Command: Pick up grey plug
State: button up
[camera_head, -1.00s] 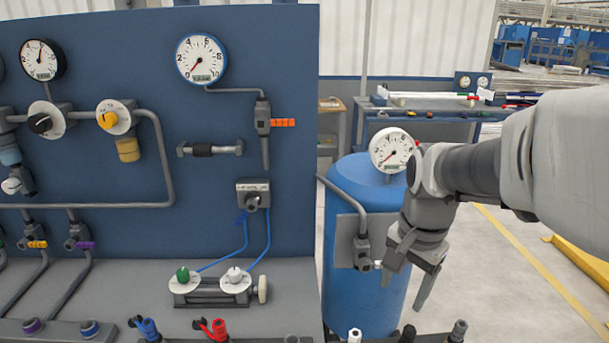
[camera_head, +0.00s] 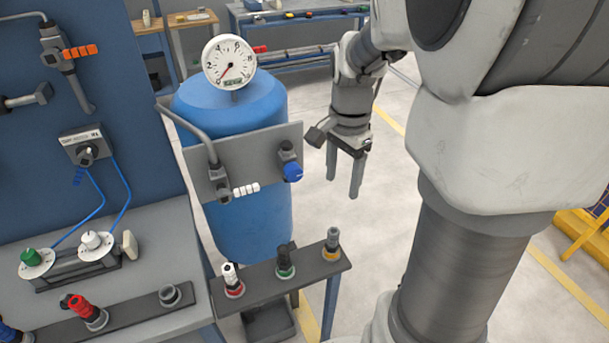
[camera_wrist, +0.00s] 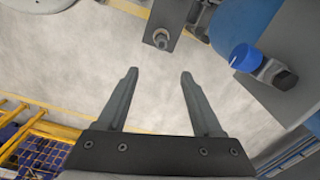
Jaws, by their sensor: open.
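The grey plug (camera_head: 332,240) stands upright in an orange-ringed socket at the right end of the dark rack. In the wrist view, what looks like the same grey plug (camera_wrist: 161,38) shows from above near the end of a dark bar, beyond the fingertips. My gripper (camera_head: 343,188) points down with its two fingers apart and nothing between them. It is above the plug and apart from it. In the wrist view, the open fingers (camera_wrist: 158,75) have only floor behind them.
A blue tank (camera_head: 249,220) with a gauge and a panel with a blue knob (camera_head: 292,172) stand behind. The floor right of the rack is clear.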

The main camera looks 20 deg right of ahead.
jog(key=b, duration=0.2)
send_over(334, 230)
jog(key=f, duration=1.1)
jog(key=shift+s+d+f, duration=0.2)
jog(key=shift+f, duration=0.15)
jog(key=shift+w+a+f+b, duration=0.15)
jog(key=shift+f+b, duration=0.15)
jog(key=shift+f, duration=1.15)
jog(key=shift+a+f+b, duration=0.1)
jog(key=shift+f+b, duration=0.15)
jog(key=shift+f, duration=1.15)
grip_shut()
